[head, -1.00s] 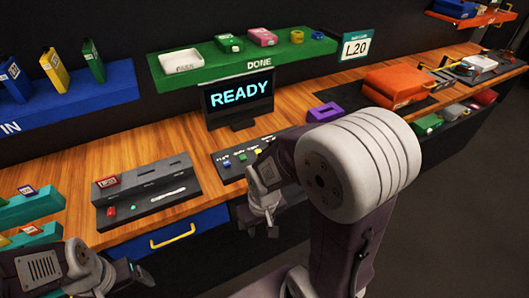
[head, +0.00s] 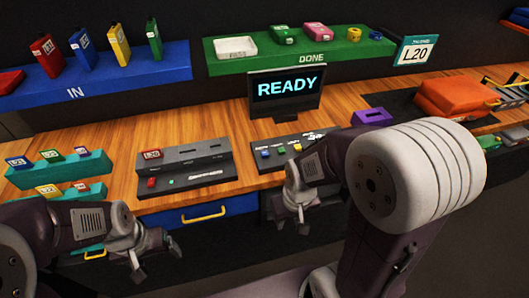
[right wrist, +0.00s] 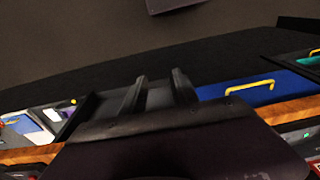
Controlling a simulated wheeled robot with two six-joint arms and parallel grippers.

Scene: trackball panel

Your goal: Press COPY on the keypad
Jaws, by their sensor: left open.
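The keypad (head: 306,147) is a dark sloped panel on the wooden bench, below the screen (head: 286,88) that reads READY. Blue, green and yellow buttons show on it; their labels are too small to read, so I cannot tell which is COPY. My right gripper (head: 291,226) hangs in front of the bench edge, below and apart from the keypad. Its two fingers stand apart and empty in the right wrist view (right wrist: 158,92).
A grey slotted device (head: 200,152) with a red button stands left of the keypad. Teal racks (head: 60,170) holding small blocks are at the left. A blue drawer (head: 235,206) with a yellow handle is under the bench. A purple block (head: 373,117) lies right of the keypad.

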